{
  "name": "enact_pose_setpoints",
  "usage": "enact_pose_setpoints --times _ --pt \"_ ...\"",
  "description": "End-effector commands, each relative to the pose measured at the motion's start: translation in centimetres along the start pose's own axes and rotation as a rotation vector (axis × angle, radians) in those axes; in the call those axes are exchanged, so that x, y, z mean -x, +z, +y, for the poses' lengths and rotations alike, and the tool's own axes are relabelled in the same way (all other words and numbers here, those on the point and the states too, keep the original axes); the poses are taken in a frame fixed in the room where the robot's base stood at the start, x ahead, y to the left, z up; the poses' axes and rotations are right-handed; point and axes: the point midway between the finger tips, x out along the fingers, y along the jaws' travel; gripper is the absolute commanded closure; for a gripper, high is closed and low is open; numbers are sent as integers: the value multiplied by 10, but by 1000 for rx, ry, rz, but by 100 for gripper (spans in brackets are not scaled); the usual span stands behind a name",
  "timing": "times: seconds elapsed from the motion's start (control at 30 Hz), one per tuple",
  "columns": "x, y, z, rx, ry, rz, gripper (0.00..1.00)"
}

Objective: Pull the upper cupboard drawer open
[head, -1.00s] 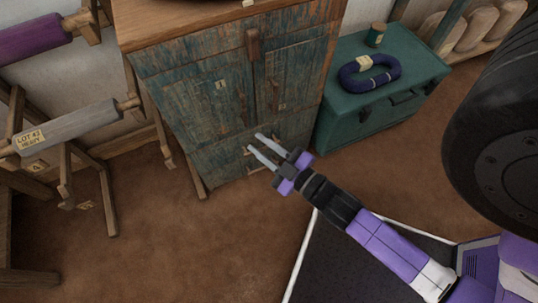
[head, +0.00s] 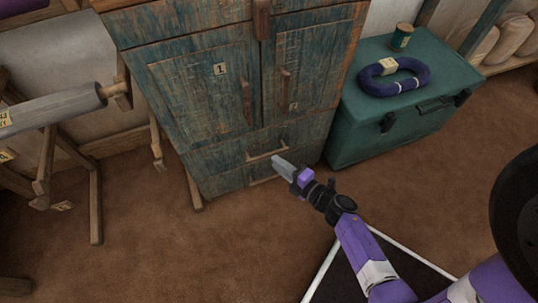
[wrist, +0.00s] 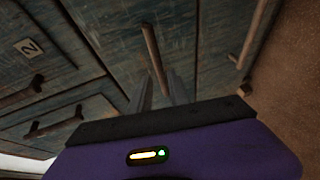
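The worn blue-green cupboard (head: 204,92) has two drawers under its doors. The upper drawer (head: 222,159) looks flush with the front. Its wooden bar handle (head: 261,156) also shows in the wrist view (wrist: 152,50). The lower drawer's handle (head: 262,180) sits below it. My gripper (head: 275,160) is at the right end of the upper handle. In the wrist view my two fingers (wrist: 161,82) are apart, with the handle's near end between them. I cannot tell whether they touch it. In the head view the fingers overlap.
A green chest (head: 367,131) stands right of the cupboard, with a dark blue ring-shaped bundle (head: 421,79) and a small tin (head: 402,36) on it. A wooden rack with a grey roller (head: 55,107) stands at left. The brown floor before the cupboard is clear.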

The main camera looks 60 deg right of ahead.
Motion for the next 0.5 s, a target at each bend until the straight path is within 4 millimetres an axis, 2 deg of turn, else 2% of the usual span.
enact_pose_setpoints --times 0.1,0.3,0.5 --pt "-20 1 -1 0 3 -2 78" --pt "-48 1 -1 -2 2 -1 78" --pt "-61 1 0 -2 1 -2 78"
